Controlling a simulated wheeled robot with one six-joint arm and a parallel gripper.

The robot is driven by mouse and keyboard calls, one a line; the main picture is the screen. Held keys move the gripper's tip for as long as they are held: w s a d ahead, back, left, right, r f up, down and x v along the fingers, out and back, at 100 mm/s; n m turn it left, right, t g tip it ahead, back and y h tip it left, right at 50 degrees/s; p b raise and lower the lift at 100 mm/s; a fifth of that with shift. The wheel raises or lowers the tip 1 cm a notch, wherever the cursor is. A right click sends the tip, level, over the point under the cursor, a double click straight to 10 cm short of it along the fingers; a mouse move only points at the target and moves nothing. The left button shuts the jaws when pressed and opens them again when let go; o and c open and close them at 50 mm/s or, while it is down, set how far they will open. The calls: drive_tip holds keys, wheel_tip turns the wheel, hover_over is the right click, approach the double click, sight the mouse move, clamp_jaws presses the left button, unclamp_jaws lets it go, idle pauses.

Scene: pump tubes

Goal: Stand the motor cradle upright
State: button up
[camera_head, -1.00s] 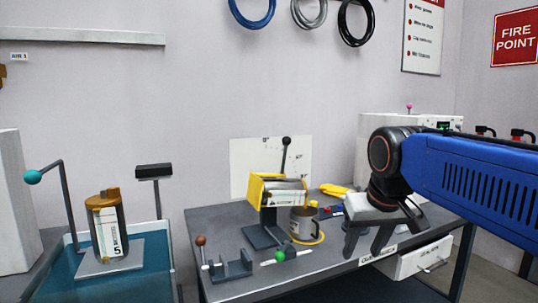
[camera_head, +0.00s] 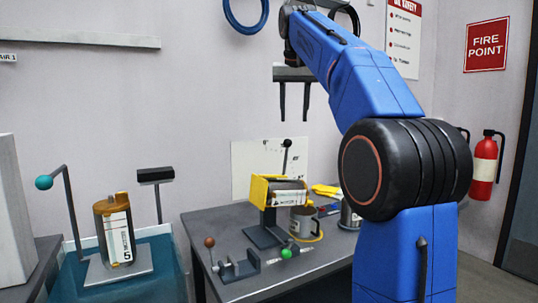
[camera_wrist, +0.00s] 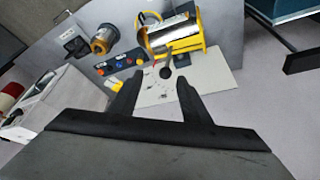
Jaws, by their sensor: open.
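The motor cradle is a yellow frame (camera_head: 259,191) on a dark post and base, holding a silver cylinder (camera_head: 289,193) that lies on its side. A lever with a black knob (camera_head: 287,143) rises behind it. The cradle also shows near the top of the wrist view (camera_wrist: 205,28), with the shiny cylinder (camera_wrist: 172,34) in it. My gripper (camera_head: 293,112) is open and empty, its fingers pointing down in front of the wall, high above the cradle in the picture. In the wrist view its two fingers (camera_wrist: 157,82) are apart with nothing between them, beyond them the cradle.
A small fixture (camera_head: 240,266) with brown and green knobs is at the front. A labelled cylinder (camera_head: 118,232) stands upright on a plate at left. A white panel (camera_head: 244,160) is behind the cradle.

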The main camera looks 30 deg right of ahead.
sight(287, 147)
drive_tip(key=w+x, duration=0.1)
drive_tip(key=x, duration=1)
drive_tip(key=w+r+x, duration=0.1)
drive_tip(key=x, duration=0.4)
drive_tip(key=shift+w+a+f, duration=0.2)
drive_tip(key=shift+w+f, duration=0.15)
drive_tip(key=shift+w, duration=0.1)
clamp_jaws()
